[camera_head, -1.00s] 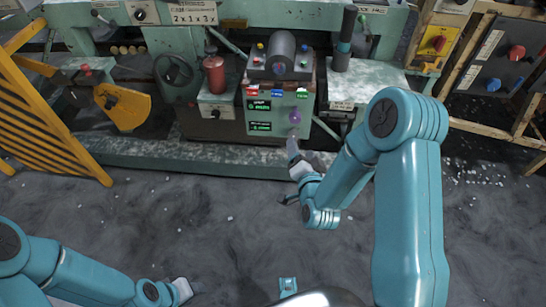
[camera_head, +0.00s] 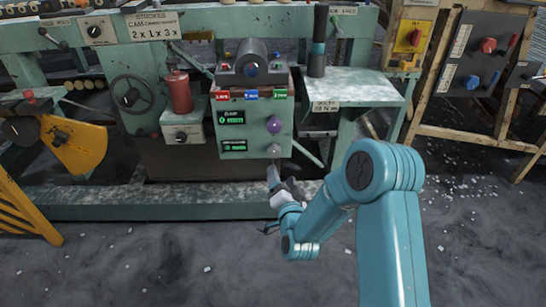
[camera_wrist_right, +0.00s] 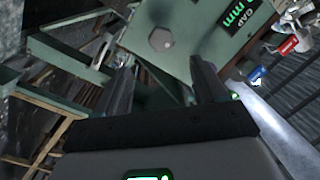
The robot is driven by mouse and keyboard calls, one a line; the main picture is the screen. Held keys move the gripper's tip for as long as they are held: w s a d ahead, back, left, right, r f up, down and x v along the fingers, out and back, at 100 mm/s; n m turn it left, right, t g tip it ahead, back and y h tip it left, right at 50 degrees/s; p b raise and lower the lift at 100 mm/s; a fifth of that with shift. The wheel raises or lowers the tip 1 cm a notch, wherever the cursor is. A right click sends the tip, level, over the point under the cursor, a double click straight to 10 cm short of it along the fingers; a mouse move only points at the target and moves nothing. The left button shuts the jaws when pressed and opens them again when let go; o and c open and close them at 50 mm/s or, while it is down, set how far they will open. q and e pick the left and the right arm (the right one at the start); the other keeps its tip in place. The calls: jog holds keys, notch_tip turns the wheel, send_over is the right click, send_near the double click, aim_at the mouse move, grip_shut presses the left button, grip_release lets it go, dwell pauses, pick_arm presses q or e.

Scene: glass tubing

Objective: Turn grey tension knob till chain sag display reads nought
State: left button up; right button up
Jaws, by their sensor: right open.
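The small grey knob (camera_head: 273,149) sits low on the front of the green control box (camera_head: 253,103), under a purple knob (camera_head: 274,125). Two dark displays with green digits, an upper one (camera_head: 231,117) and a lower one (camera_head: 233,145), are left of the knobs; their digits are too small to read surely. My right gripper (camera_head: 272,172) is just below the grey knob, apart from it. In the right wrist view my right gripper (camera_wrist_right: 163,75) is open and empty, with the grey knob (camera_wrist_right: 160,39) beyond the gap between its fingers. My left gripper is out of view.
A red cylinder (camera_head: 178,92) and a handwheel (camera_head: 132,95) stand left of the box. A pale green table (camera_head: 350,88) is at its right. A long low beam (camera_head: 150,201) runs along the machine's foot. The floor in front is mostly clear.

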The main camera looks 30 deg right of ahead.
aim_at(275, 155)
jog(key=b+x, duration=0.2)
jog(key=x, duration=0.9)
jog(key=shift+a+f+b, duration=0.15)
jog(key=shift+f+b, duration=0.05)
jog(key=shift+b, duration=0.1)
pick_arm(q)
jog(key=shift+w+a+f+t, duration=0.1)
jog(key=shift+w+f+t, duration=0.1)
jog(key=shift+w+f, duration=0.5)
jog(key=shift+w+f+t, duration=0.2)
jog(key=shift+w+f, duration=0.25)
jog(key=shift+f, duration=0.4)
pick_arm(e)
jog(key=shift+w+d+r, duration=0.15)
jog(key=shift+w+d, duration=0.1)
jog(key=shift+w, duration=0.35)
jog(key=c, duration=1.1)
